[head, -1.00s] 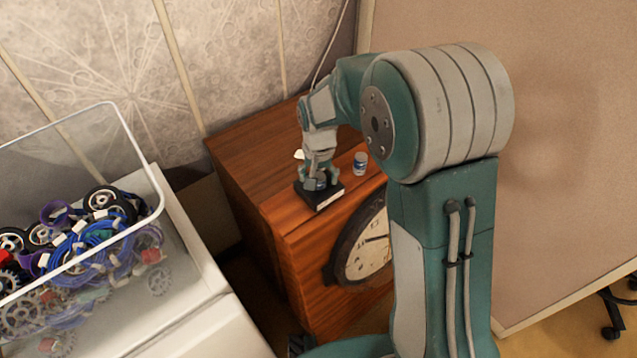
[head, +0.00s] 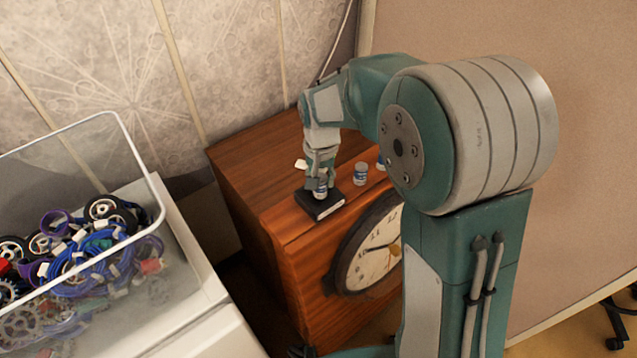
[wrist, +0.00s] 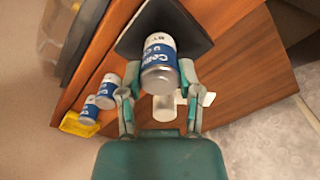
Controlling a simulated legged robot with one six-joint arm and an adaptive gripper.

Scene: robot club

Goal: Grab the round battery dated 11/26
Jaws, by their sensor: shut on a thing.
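My gripper (head: 320,182) is shut on a blue-and-white round battery (wrist: 160,62), over a black flat box or book (head: 319,206) on the wooden cabinet. In the wrist view my gripper (wrist: 158,82) has one finger on each side of this battery. Big white letters and a "BY" marking show on its label, but no date is readable. I cannot tell whether it still touches the black box. Two similar batteries stand to one side, a nearer one (wrist: 107,90) and a farther one (wrist: 90,108); their dates are not readable either.
A wooden cabinet (head: 265,165) with a round clock (head: 369,255) on its front carries these things. A small white object (head: 300,164) lies behind my gripper. A yellow item (wrist: 79,125) sits beside the farther battery. A clear bin (head: 158,205) of parts stands left.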

